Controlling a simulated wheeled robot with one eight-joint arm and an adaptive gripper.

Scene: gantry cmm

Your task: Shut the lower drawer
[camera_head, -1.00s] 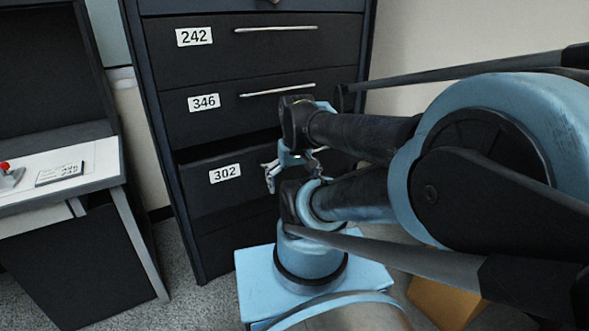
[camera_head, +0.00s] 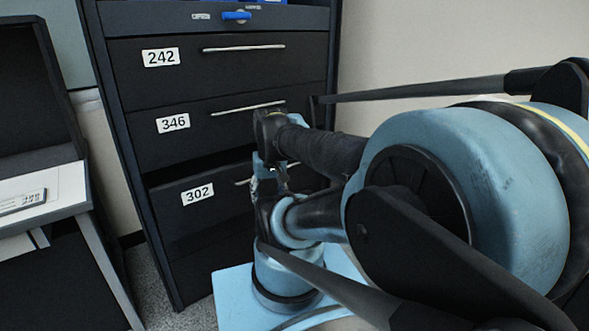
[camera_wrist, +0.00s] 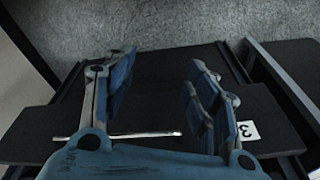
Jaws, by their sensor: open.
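The lower drawer (camera_head: 225,205) is a black drawer labelled 302, below drawer 346. A dark gap above its front shows that it stands partly pulled out. Its silver handle (camera_head: 242,182) shows only in part behind my arm. My gripper (camera_head: 270,180) is in front of this drawer at handle height, partly hidden by my own arm links. In the wrist view my gripper (camera_wrist: 160,85) is open, with its two blue fingers apart and nothing held. The silver handle (camera_wrist: 150,135) crosses below the fingertips there. I cannot tell whether the fingers touch the drawer.
Drawers 242 (camera_head: 265,75) and 346 (camera_head: 205,132) sit above and look shut. A blue-handled latch (camera_head: 237,15) is at the cabinet's top. A desk-like console (camera_head: 40,200) stands close on the left. A pale wall is to the right.

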